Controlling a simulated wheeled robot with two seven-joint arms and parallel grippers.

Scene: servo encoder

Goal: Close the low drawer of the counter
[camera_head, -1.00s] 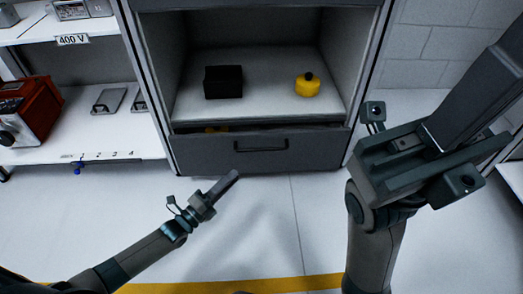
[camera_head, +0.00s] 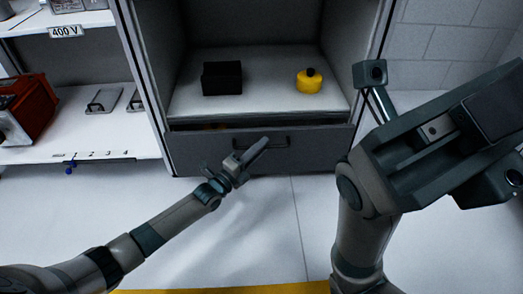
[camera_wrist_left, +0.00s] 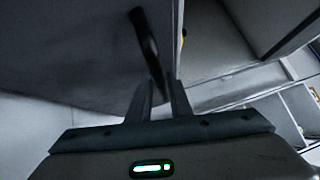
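The low drawer (camera_head: 320,143) of the counter has a dark grey front with a black bar handle (camera_head: 275,141). It stands a little out, with a dark gap above its front edge. My left gripper (camera_head: 262,146) is in front of the drawer, its tips overlapping the handle in the head view. In the left wrist view its two fingers (camera_wrist_left: 163,95) are apart, and the dark handle (camera_wrist_left: 146,45) reaches down toward the gap between them; I cannot tell whether they touch. My right gripper (camera_head: 440,140) is large and close at the right; its finger spacing is unclear.
Above the drawer, the counter's open shelf (camera_head: 265,105) holds a black box (camera_head: 222,78) and a yellow round container (camera_head: 309,82). A white shelf unit (camera_head: 110,135) with a red device (camera_head: 25,108) stands at left. The floor before the drawer is clear.

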